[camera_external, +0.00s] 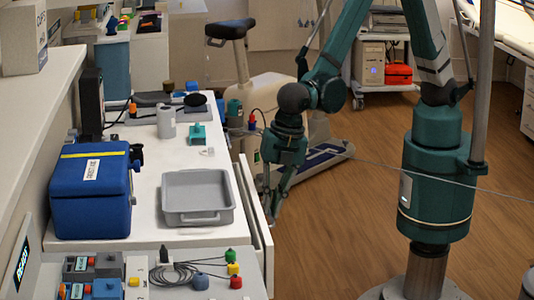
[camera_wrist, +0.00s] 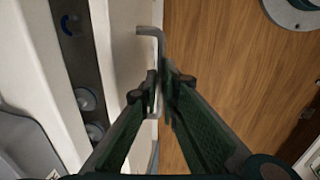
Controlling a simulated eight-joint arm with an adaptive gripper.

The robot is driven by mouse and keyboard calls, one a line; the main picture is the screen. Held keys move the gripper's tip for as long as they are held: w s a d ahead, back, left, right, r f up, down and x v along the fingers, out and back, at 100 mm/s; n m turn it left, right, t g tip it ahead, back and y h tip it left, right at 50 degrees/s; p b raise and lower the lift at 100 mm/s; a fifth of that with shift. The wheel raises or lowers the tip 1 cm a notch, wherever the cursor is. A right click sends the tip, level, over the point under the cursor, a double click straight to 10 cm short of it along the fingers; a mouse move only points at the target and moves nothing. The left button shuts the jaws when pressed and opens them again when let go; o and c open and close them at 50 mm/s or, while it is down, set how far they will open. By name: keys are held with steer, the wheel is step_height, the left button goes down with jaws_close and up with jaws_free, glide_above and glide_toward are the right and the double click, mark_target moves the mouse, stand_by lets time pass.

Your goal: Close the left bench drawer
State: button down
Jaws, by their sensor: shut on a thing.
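The bench drawer (camera_external: 251,203) is pulled out from the right side of the white bench (camera_external: 160,140). In the wrist view its white front panel (camera_wrist: 123,60) runs down the left of centre, with a bent grey metal handle (camera_wrist: 150,32) on its outer face. My gripper (camera_wrist: 159,82) is shut on the handle, one finger on each side of the bar. In the external view my gripper (camera_external: 272,213) hangs pointing down against the outside of the drawer front. The handle is hard to make out there.
Round items (camera_wrist: 88,100) lie inside the dark drawer. A grey tray (camera_external: 197,217) and a blue box (camera_external: 92,190) stand on the bench. An exercise bike (camera_external: 262,95) stands behind my arm. The wooden floor (camera_external: 330,240) right of the drawer is clear.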

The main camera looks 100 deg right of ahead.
mark_target(250, 194)
steer(key=w, duration=0.6)
steer(key=shift+w, duration=0.25)
steer(key=c, duration=2.9)
jaws_free()
steer(key=shift+o, duration=0.2)
steer(key=shift+r, duration=0.4)
steer(key=shift+s+r, duration=0.4)
steer(key=shift+r, duration=1.45)
steer(key=shift+s+r, duration=0.4)
steer(key=shift+r, duration=1.45)
steer(key=shift+s+r, duration=0.4)
steer(key=shift+r, duration=1.45)
